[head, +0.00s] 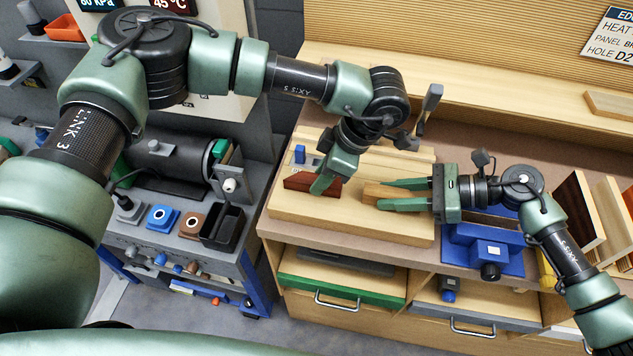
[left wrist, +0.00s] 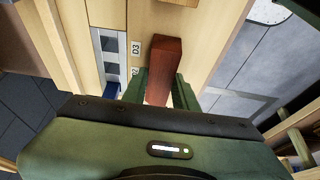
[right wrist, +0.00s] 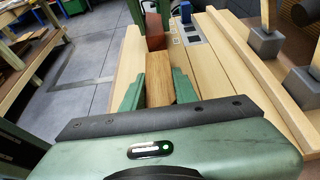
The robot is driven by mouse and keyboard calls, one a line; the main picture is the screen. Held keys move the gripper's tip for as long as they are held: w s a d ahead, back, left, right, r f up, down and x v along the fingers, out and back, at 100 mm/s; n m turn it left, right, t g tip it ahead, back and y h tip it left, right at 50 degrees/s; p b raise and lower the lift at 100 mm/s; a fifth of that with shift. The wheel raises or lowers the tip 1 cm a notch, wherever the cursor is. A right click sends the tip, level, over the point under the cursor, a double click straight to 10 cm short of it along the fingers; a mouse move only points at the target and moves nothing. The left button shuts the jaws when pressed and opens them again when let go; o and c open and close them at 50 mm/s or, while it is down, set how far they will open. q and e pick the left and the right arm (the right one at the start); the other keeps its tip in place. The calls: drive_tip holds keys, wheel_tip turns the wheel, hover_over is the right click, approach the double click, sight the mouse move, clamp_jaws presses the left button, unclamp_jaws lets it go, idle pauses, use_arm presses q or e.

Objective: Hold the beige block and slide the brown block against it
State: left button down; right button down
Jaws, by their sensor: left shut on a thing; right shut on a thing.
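The dark reddish-brown block (head: 298,181) lies low over the pale wooden board (head: 350,225). My left gripper (head: 325,180) reaches down from above and is shut on it. The brown block also fills the middle of the left wrist view (left wrist: 164,68), between the fingers. The beige block (head: 374,191) is to its right on the same board, roughly in line with it. My right gripper (head: 403,194) comes from the right and is shut on the beige block, which also shows in the right wrist view (right wrist: 172,78). In the head view a small gap separates the blocks' facing ends.
A small blue piece (head: 300,154) stands behind the brown block on the board. A blue fixture (head: 485,248) is right of the board, and upright panels (head: 578,212) stand further right. A grey bench with a black bin (head: 222,228) is at left.

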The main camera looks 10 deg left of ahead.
use_arm(q)
drive_tip(key=shift+d, duration=2)
drive_tip(key=shift+d, duration=0.2)
drive_tip(key=c, duration=1)
unclamp_jaws()
drive_tip(key=v, duration=1.2)
use_arm(e)
drive_tip(key=c, duration=1)
unclamp_jaws()
